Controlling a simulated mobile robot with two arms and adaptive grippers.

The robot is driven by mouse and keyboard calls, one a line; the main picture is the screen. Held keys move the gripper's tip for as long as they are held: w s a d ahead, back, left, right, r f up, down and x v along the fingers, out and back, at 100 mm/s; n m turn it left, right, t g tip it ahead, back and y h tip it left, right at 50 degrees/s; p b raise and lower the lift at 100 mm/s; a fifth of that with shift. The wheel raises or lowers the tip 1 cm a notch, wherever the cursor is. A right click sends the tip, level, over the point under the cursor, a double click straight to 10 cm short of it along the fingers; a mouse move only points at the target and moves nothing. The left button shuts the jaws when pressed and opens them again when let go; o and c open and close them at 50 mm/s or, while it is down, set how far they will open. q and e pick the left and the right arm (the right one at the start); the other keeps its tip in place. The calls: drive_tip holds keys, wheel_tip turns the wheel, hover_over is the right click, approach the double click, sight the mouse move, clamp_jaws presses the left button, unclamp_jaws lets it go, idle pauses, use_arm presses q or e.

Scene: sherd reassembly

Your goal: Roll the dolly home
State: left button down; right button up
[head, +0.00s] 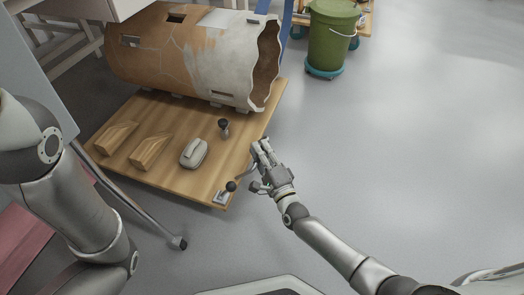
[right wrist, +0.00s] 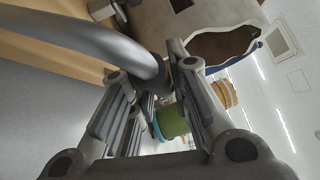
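The wooden dolly (head: 178,172) stands on the grey floor with a large broken cylindrical vessel (head: 190,55) lying on its side at the back. My right gripper (head: 262,150) is just off the dolly's right edge, close to a thin curved grey bar at the front right corner. In the right wrist view a thick grey bar (right wrist: 105,40) crosses in front of my right fingers (right wrist: 160,85), which stand apart. The green bin shows through the gap between them. Whether the fingers touch the bar is unclear. My left gripper is out of view.
Two wooden wedges (head: 150,150) and a grey rounded object (head: 194,153) lie on the dolly. A dark knob (head: 223,124) stands on it. A green bin (head: 332,38) stands behind, right. A metal leg (head: 140,205) is at left. The right floor is clear.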

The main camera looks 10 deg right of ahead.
drive_tip(key=o, duration=0.4)
drive_tip(key=shift+a, duration=0.25)
drive_tip(key=shift+c, duration=0.2)
drive_tip(key=shift+d, duration=0.1)
drive_tip(key=shift+s, duration=0.1)
drive_tip(key=v, duration=1.1)
drive_tip(key=shift+s, duration=0.35)
drive_tip(key=shift+d+f, duration=0.1)
drive_tip(key=shift+f, duration=0.05)
